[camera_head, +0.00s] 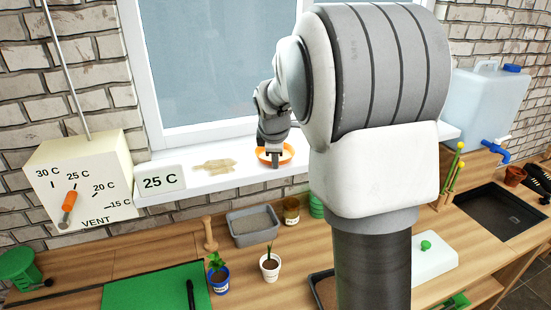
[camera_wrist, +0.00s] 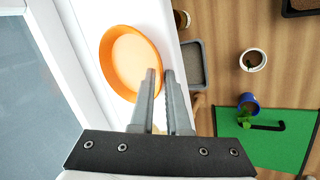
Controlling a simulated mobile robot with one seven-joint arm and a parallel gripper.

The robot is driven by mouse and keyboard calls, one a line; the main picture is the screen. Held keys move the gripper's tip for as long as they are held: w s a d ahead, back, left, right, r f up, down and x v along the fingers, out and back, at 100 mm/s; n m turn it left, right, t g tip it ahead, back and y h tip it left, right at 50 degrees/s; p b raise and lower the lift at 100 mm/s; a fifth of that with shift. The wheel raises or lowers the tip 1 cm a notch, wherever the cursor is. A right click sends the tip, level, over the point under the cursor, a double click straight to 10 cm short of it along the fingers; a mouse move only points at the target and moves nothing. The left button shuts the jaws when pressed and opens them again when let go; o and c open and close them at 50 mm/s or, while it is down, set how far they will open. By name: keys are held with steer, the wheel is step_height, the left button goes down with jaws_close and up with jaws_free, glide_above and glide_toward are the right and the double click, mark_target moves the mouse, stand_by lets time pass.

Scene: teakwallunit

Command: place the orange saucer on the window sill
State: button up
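The orange saucer (camera_head: 288,150) is at the window sill (camera_head: 222,182), in front of the window in the head view. In the wrist view the saucer (camera_wrist: 117,36) appears over the white sill (camera_wrist: 178,22), its shallow bowl facing the camera. I cannot tell whether its underside touches the sill. My gripper (camera_wrist: 160,72) has its two fingers close together, one inside and one outside the saucer's near rim, with the rim between them. In the head view my gripper (camera_head: 275,160) is at the saucer's front edge, partly covering it.
A vent box (camera_head: 85,180) is further left. Below, the bench holds a grey tray (camera_head: 253,226) and potted plants (camera_head: 270,266). My arm hides the sill's right part.

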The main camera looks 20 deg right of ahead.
steer(key=v, duration=1.1)
steer(key=s+a+f+m, duration=0.1)
steer(key=s+m, duration=0.3)
steer(key=s, duration=0.5)
steer(key=s+a+f+m+y, duration=0.1)
steer(key=s+a+m, duration=0.3)
steer(key=s, duration=0.5)
steer(key=s+a+f+m+y, duration=0.1)
steer(key=s+a+f+m, duration=0.2)
steer(key=s+m, duration=0.2)
steer(key=s, duration=0.3)
steer(key=shift+s, duration=0.4)
